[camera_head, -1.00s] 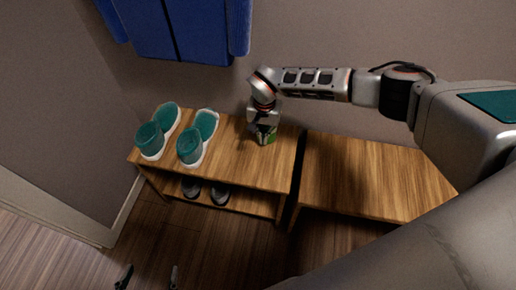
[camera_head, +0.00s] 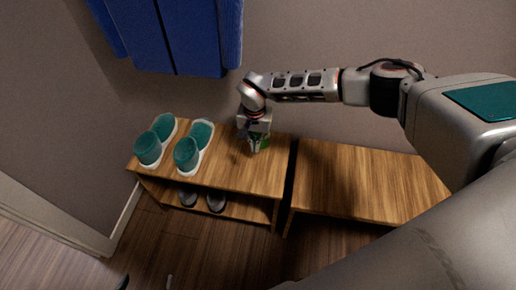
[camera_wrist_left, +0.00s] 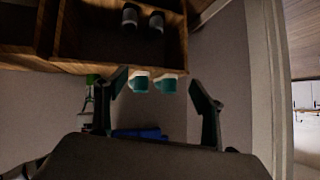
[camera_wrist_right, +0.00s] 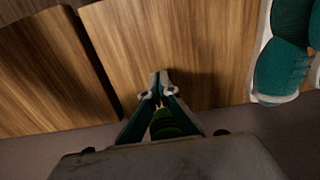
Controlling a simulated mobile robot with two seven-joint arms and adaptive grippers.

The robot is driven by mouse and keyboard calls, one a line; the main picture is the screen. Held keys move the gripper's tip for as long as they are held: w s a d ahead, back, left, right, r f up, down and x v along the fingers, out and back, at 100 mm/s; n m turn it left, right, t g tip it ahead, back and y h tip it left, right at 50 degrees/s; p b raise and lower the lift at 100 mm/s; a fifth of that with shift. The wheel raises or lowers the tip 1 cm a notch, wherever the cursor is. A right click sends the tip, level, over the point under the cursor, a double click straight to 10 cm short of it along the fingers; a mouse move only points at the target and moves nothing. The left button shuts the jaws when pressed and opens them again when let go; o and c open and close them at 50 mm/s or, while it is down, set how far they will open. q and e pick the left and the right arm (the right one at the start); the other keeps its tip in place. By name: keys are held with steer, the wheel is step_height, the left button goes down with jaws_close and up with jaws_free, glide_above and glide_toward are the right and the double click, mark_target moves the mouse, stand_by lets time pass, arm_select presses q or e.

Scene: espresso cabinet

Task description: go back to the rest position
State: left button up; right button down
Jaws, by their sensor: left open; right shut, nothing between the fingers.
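My right gripper (camera_head: 250,130) is above the left wooden bench, beside a small green and white object (camera_head: 259,147). In the right wrist view its fingertips (camera_wrist_right: 160,77) are together with nothing between them; a green round thing (camera_wrist_right: 173,125) shows behind the fingers, and whether they touch it is unclear. My left gripper (camera_head: 146,282) is low at the bottom edge of the head view, over the floor, with only its fingertips showing. In the left wrist view its fingers (camera_wrist_left: 158,82) are wide apart and empty.
Teal and white shoes (camera_head: 187,155) stand on the left bench (camera_head: 235,178); dark shoes (camera_head: 216,201) are on its lower shelf. The right bench (camera_head: 350,185) has a bare top. A blue garment (camera_head: 185,35) hangs on the wall. The floor (camera_head: 190,245) in front is clear.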

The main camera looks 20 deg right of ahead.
arm_select(q)
steer(key=shift+a+f+p, duration=0.1)
steer(key=shift+a+p, duration=0.15)
steer(key=shift+p, duration=0.35)
arm_select(e)
step_height(320, 180, up, 6)
steer(key=shift+r, duration=0.15)
steer(key=shift+s, duration=0.1)
